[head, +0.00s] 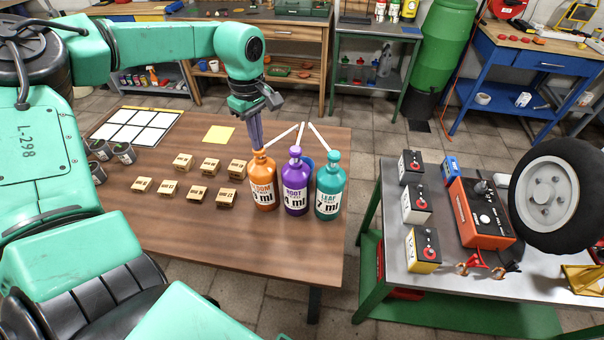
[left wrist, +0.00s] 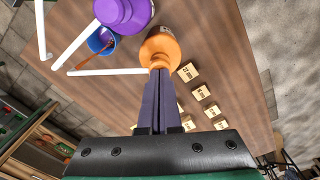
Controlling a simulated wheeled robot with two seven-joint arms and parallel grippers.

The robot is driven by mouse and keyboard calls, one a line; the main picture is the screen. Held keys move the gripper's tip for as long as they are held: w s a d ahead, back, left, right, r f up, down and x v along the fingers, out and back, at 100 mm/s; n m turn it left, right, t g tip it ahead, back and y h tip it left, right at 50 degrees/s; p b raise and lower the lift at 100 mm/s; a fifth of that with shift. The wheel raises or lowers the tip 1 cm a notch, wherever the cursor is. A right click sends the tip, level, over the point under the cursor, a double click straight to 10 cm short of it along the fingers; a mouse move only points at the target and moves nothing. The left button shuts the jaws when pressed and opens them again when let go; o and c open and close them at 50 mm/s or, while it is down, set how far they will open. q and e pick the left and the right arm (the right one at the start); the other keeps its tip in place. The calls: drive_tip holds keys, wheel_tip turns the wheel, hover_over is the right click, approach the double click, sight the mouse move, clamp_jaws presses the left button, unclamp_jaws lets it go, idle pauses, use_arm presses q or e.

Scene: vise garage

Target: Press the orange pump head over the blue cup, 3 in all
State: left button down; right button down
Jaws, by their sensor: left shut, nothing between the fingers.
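The orange pump bottle (head: 264,186) stands upright on the wooden table, its white spout pointing back and right. My left gripper (head: 257,147) is shut and empty, pointing down with its fingertips at the top of the orange pump head (left wrist: 158,60). I cannot tell whether they touch or how far the head is pressed. The blue cup (head: 308,163) is mostly hidden behind the bottles; the left wrist view shows it (left wrist: 101,40) near the spout ends, with a thin brownish stick-like thing across it. My right gripper is not in view.
A purple pump bottle (head: 295,189) and a teal pump bottle (head: 329,189) stand close to the right of the orange one. Several small wooden blocks with labels (head: 197,193) lie to the left. A yellow note (head: 218,134) and a white grid sheet (head: 137,126) lie farther back.

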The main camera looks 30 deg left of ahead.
use_arm(q)
drive_tip(key=shift+s+f, duration=0.1)
drive_tip(key=shift+f, duration=0.1)
drive_tip(key=shift+r+p, duration=1)
drive_tip(key=shift+r, duration=0.5)
drive_tip(key=shift+f, duration=0.1)
drive_tip(key=shift+f+b, duration=1.5)
drive_tip(key=shift+r, duration=0.1)
drive_tip(key=shift+r+p, duration=1.05)
drive_tip(key=shift+r, duration=0.4)
